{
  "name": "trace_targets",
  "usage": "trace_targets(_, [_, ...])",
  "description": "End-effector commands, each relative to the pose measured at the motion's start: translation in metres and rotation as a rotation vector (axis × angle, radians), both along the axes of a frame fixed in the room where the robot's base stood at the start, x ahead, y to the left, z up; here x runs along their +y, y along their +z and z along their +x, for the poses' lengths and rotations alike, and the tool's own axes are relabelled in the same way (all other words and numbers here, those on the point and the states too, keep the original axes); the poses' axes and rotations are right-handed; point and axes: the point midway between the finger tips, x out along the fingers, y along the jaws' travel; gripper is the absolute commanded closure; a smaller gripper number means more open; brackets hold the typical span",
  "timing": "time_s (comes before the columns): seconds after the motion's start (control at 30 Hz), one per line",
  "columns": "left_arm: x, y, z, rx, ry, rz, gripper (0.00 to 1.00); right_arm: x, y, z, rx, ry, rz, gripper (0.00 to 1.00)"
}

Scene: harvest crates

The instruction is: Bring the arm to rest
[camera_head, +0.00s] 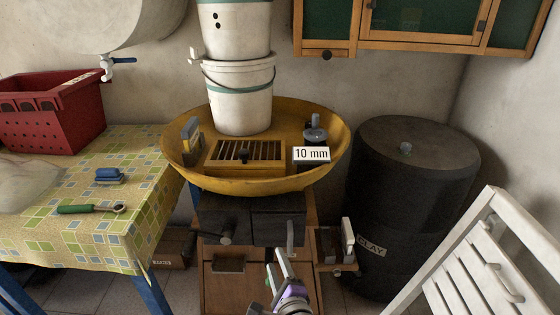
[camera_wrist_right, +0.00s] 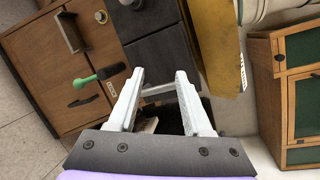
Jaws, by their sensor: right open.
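My right gripper (camera_head: 277,262) reaches up from the bottom middle of the head view, in front of the dark drawers under the yellow basin. In the right wrist view its two pale fingers (camera_wrist_right: 160,78) stand apart, open. A light bar crosses behind or between the fingers there; I cannot tell whether they touch it. A dark drawer front (camera_wrist_right: 158,55) lies just beyond the fingertips. No held object shows. My left gripper is not in view.
The yellow basin (camera_head: 240,185) holds stacked white buckets, a slatted box and a 10 mm card. The clothed table (camera_head: 60,240) stands left, the black clay barrel (camera_head: 400,190) and white slatted chair (camera_head: 480,265) right. A wooden cabinet (camera_wrist_right: 45,45) with a green-handled part is close to the gripper.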

Motion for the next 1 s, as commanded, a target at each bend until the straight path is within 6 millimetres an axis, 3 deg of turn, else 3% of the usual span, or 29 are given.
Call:
trace_targets(0.07, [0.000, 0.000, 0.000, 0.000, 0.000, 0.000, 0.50, -0.011, 0.005, -0.021, -0.045, 0.148, -0.274, 0.50])
trace_targets(0.13, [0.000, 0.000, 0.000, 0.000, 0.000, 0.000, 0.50, -0.020, -0.003, -0.044, -0.058, 0.292, -0.529, 0.50])
trace_targets(0.3, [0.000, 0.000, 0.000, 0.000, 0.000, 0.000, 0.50, -0.068, -0.055, -0.117, 0.031, 0.647, -1.110, 0.50])
trace_targets(0.43, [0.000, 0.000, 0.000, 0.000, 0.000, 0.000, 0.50, -0.120, -0.092, -0.173, 0.174, 0.882, -1.418, 0.50])
trace_targets(0.6, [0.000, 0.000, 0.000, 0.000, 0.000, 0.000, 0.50, -0.185, -0.119, -0.239, 0.392, 1.140, -1.666, 0.50])
trace_targets(0.7, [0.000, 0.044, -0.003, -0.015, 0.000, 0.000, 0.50, -0.185, -0.075, -0.242, 0.382, 1.137, -1.680, 0.50])
trace_targets(1.0, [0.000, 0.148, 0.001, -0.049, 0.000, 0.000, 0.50, -0.184, 0.028, -0.237, 0.356, 1.103, -1.694, 0.50])
